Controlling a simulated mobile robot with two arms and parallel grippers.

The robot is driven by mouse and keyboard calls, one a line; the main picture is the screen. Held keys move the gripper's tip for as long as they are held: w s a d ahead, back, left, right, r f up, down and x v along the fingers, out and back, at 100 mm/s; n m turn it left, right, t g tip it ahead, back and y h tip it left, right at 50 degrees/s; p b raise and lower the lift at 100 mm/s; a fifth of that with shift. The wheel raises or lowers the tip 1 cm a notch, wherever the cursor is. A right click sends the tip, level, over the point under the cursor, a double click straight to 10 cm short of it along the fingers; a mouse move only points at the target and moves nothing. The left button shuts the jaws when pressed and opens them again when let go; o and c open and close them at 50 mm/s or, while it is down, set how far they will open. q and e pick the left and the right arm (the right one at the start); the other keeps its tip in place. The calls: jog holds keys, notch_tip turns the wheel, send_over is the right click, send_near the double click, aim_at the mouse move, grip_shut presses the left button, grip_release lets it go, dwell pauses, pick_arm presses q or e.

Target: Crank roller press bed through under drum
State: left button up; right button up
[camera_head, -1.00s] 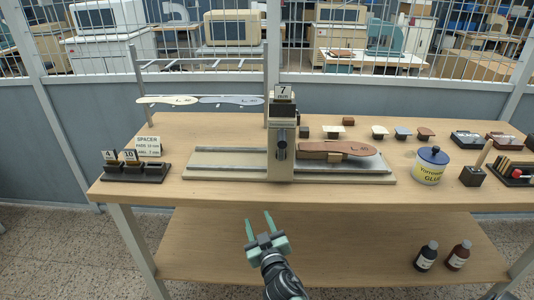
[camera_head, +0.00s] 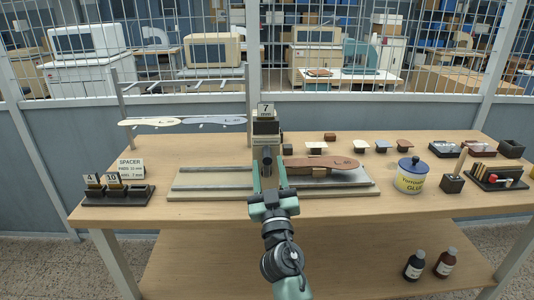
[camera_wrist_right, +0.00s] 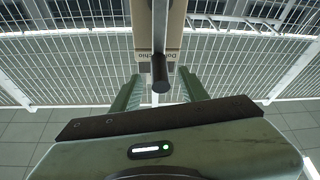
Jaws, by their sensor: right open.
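The roller press (camera_head: 265,128) stands mid-table with a "7" sign on top. Its cream base (camera_head: 190,192) runs left and right, with a grey flat bed. A brown sole-shaped piece (camera_head: 325,164) lies on a block right of the press column. My right gripper (camera_head: 269,172) is open in front of the column, fingers pointing toward it. In the right wrist view a dark round crank handle (camera_wrist_right: 160,72) shows between the open fingers, with a gap on both sides. The drum cannot be made out. My left gripper is not in view.
Left are the spacer holder (camera_head: 118,195) and spacer sign (camera_head: 131,168). A rack (camera_head: 183,88) holding pale sole shapes stands behind the press. Right are a glue jar (camera_head: 410,180) and several small blocks. Two bottles (camera_head: 414,267) stand on the lower shelf.

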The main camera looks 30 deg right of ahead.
aim_at(267, 158)
jog(key=shift+p+x, duration=0.45)
jog(key=shift+x, duration=1.4)
grip_shut()
jog(key=shift+f, duration=0.1)
